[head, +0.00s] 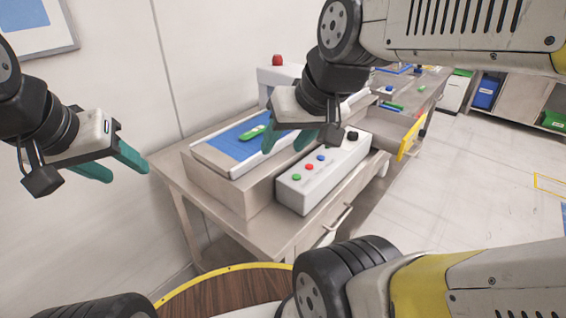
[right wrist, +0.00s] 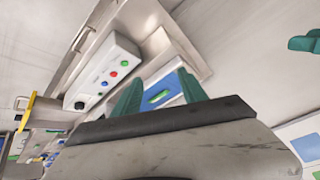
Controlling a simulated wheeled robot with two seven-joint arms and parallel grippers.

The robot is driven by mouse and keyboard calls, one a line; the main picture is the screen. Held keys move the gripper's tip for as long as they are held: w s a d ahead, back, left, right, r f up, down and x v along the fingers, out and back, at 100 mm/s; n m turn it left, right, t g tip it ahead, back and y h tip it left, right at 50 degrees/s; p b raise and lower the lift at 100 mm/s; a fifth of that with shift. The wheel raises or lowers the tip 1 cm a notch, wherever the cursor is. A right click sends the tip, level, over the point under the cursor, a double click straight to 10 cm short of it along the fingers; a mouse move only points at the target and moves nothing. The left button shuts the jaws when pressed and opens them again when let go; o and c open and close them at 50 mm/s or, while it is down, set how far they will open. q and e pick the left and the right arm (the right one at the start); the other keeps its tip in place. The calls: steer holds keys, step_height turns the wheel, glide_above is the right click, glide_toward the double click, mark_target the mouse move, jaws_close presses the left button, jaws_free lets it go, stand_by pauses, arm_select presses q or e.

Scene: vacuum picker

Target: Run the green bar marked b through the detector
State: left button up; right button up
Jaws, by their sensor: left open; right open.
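A green bar (head: 252,132) lies on the blue belt (head: 228,148) of a white-sided conveyor on the grey table. Its marking is too small to read. A pale grey housing (head: 274,75) with a red button on top, likely the detector, stands behind and is partly hidden by my right gripper (head: 287,139). That gripper is open and empty in front of the bar. In the right wrist view the green bar (right wrist: 158,97) shows between the open fingers (right wrist: 161,92), apart from them. My left gripper (head: 119,162) is open and empty, left of the table.
A white control box (head: 324,172) with coloured buttons stands at the table's front. More green and blue items (head: 391,106) lie further along. The floor at right is mostly clear.

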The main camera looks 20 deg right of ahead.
jaws_close()
stand_by(1.6)
